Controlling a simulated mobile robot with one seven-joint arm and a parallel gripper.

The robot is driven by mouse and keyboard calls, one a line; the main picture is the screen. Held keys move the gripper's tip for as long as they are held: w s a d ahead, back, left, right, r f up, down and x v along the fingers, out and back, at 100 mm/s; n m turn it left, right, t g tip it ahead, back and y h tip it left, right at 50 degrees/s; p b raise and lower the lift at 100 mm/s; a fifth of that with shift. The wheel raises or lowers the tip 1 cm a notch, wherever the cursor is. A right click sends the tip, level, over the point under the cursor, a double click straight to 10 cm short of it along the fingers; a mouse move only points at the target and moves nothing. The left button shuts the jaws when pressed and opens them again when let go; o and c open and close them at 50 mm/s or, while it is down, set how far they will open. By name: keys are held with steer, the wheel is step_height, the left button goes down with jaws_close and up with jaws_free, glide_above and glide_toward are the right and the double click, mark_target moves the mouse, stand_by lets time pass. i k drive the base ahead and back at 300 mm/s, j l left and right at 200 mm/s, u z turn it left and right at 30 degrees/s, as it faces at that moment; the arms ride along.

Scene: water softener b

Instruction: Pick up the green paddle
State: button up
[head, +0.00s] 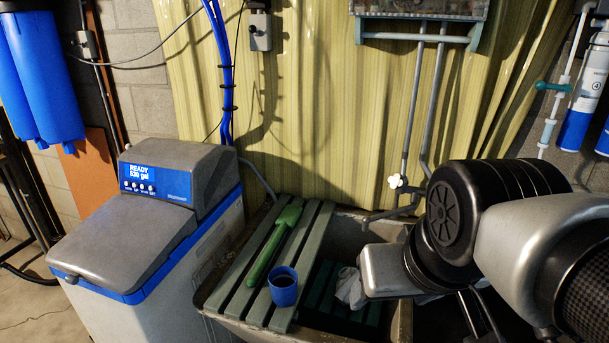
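The green paddle (273,246) lies lengthwise on the grey-green slatted board (236,278) over the left part of the sink. Its broad end points to the back wall, its narrow end to the front. My arm reaches in from the right, with its wrist over the right side of the sink. My gripper (482,316) shows only as dark, thin parts under the wrist, clearly apart from the paddle and to its right. Its fingertips are not clear, and I cannot tell whether it is open.
A blue cup (284,288) with dark contents stands on the slats close to the paddle's front end. A crumpled white cloth (350,288) lies in the sink (402,322). The water softener (150,225) stands left; a tap (392,212) and pipes are behind.

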mark_target(291, 214)
steer(key=z, duration=1.4)
steer(key=j+u, duration=0.15)
steer(key=u, duration=1.65)
steer(key=i+j+z, duration=0.25)
steer(key=j, duration=0.25)
steer(key=j+z, duration=0.2)
steer(key=j, duration=0.3)
